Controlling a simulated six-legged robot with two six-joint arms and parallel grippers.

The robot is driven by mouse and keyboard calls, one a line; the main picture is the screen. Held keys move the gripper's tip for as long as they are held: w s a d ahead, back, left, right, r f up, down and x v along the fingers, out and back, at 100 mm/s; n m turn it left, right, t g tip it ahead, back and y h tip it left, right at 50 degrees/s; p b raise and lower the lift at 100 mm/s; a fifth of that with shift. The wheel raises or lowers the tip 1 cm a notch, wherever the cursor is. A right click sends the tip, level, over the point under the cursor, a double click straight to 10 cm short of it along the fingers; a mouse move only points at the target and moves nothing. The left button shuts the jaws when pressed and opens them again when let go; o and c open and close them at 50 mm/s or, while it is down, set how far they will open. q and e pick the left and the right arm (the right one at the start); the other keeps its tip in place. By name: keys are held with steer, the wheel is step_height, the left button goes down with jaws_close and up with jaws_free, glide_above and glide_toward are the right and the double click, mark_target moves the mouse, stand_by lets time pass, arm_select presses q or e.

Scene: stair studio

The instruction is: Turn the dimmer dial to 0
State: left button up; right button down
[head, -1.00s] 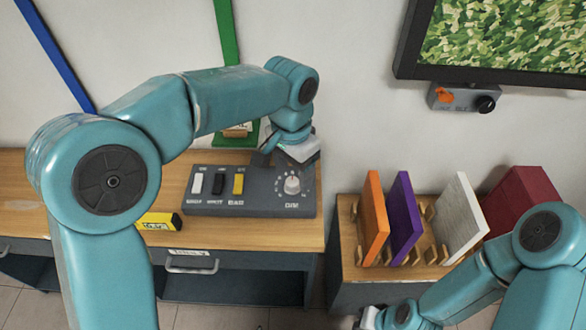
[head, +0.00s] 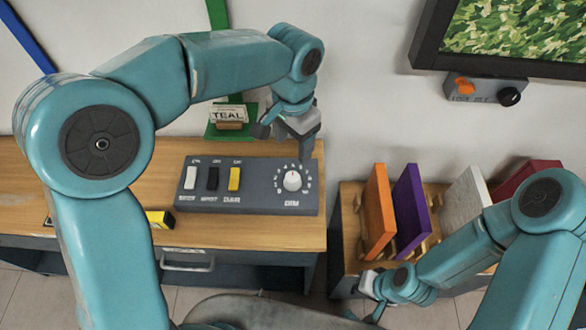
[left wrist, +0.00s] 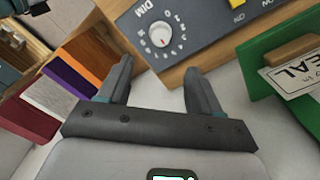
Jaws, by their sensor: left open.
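My left gripper (head: 285,138) is open and empty, above the panel's back edge and apart from the dial. Its two fingers (left wrist: 158,68) stand wide apart in the left wrist view. My right gripper (head: 372,300) is low at the right, too small to tell its state.
White, black and yellow switches (head: 234,179) stand left on the panel. A green stand with a TEAL card (head: 229,115) is behind it. A rack (head: 352,262) with orange, purple, white and dark red panels stands right. A wall box (head: 484,91) hangs under the screen.

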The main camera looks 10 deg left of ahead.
mark_target(293, 176)
arm_select(q)
step_height(293, 176, down, 12)
steer(key=shift+f, duration=0.1)
steer(key=c, duration=1)
